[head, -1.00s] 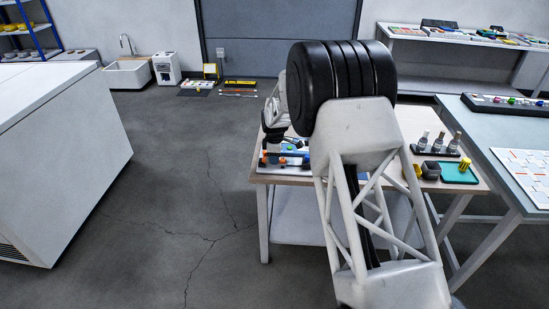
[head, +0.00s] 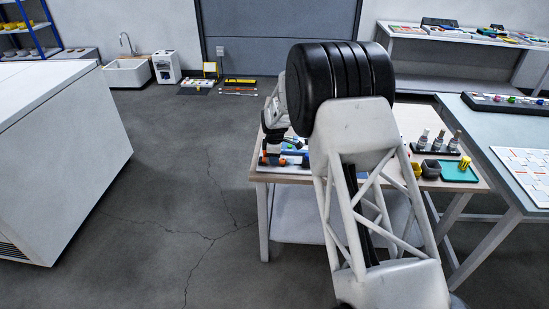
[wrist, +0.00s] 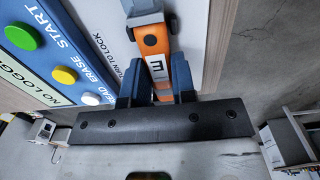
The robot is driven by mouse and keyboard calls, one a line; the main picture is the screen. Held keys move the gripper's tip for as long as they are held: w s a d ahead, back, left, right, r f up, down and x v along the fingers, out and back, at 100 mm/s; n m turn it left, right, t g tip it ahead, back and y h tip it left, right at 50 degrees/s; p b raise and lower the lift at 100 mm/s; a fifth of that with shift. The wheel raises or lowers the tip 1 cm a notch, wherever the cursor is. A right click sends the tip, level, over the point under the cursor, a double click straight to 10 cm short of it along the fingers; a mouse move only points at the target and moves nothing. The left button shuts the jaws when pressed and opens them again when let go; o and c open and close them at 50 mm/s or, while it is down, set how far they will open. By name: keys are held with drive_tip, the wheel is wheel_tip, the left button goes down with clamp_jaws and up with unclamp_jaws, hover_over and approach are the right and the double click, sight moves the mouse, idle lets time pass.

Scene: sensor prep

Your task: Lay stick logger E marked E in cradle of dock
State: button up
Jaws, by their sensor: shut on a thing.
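Stick logger E (wrist: 155,42) is an orange stick with a white label marked E, which reads turned in the wrist view. My gripper (wrist: 157,88) is shut on it, with a blue finger on each side. The dock (wrist: 72,68) has a blue panel and a white part beside and beneath the stick.
The dock panel carries green (wrist: 22,37), yellow (wrist: 66,75) and white (wrist: 90,98) buttons close to the gripper. On the table's right stand a rack of bottles (head: 436,143), small cups and a green tray (head: 459,172). Floor is open to the left.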

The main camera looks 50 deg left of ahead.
idle(0.3)
drive_tip(key=o, duration=1.2)
drive_tip(key=shift+o, duration=0.2)
drive_tip(key=shift+r, duration=0.7)
drive_tip(key=shift+r, duration=2.85)
drive_tip(key=shift+d+r, duration=0.1)
